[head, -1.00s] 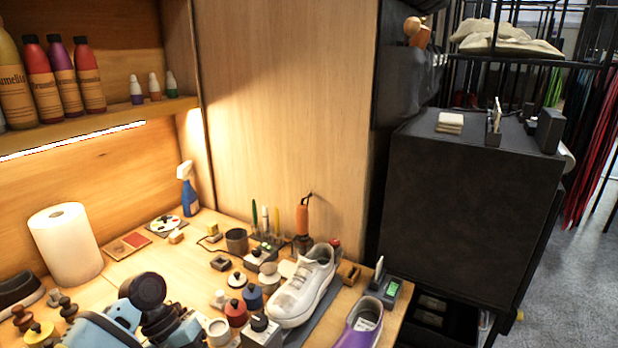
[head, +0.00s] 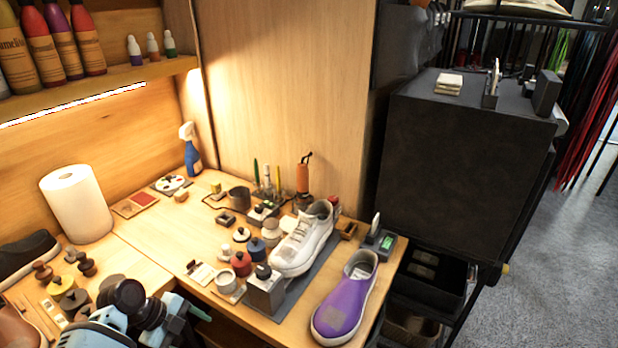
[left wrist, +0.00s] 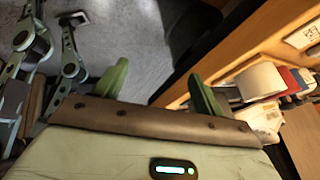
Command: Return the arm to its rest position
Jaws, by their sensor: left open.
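A white sneaker (head: 301,240) rests on a dark mat (head: 312,275) on the workbench (head: 150,262). A purple shoe (head: 342,308) stands at the bench's front right. My right gripper is not in view.
Several jars and small tools crowd the bench around the white sneaker. A paper roll (head: 77,204) and a blue spray bottle (head: 190,150) stand farther back. A black cabinet (head: 465,165) is to the right. Grey floor (head: 560,270) is open at far right.

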